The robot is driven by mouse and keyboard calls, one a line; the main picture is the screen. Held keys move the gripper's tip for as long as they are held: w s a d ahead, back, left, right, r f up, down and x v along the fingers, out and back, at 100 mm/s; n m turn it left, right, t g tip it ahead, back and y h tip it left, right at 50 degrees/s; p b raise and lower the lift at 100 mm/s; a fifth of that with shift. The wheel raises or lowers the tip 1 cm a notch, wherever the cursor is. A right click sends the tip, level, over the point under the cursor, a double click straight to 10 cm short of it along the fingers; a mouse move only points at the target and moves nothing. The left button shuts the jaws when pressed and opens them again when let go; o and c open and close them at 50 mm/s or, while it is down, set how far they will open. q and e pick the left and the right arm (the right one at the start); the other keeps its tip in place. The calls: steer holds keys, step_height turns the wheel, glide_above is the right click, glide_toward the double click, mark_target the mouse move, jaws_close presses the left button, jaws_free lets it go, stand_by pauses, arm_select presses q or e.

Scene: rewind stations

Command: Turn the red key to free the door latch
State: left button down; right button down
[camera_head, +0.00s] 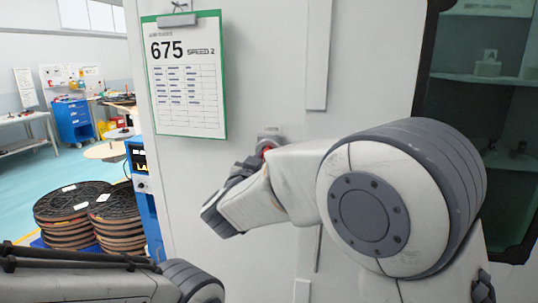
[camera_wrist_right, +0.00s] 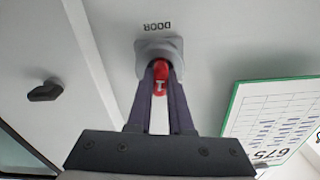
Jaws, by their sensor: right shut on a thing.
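The red key (camera_wrist_right: 160,77) sits in a grey lock housing (camera_wrist_right: 158,48) on the white cabinet front, beside the printed word "DOOR". My right gripper (camera_wrist_right: 161,72) is shut on the red key, with one dark finger on each side of it. In the head view, only a small bit of the red key (camera_head: 267,153) shows past my right gripper (camera_head: 264,160), under the lock housing (camera_head: 270,136). My right arm hides much of the panel there. Part of my left arm shows at the lower left, but its gripper is not seen.
A green-edged clipboard (camera_head: 187,75) marked 675 hangs left of the lock; it is close by in the wrist view (camera_wrist_right: 275,118). A dark handle (camera_wrist_right: 45,92) stands on the panel. Stacked reels (camera_head: 75,215) and a blue cabinet (camera_head: 73,120) are at left.

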steer(key=shift+f+m+b, duration=0.15)
steer(key=shift+m+b, duration=1.5)
steer(key=shift+m, duration=0.15)
steer(key=shift+m+b, duration=0.35)
steer(key=shift+m, duration=0.15)
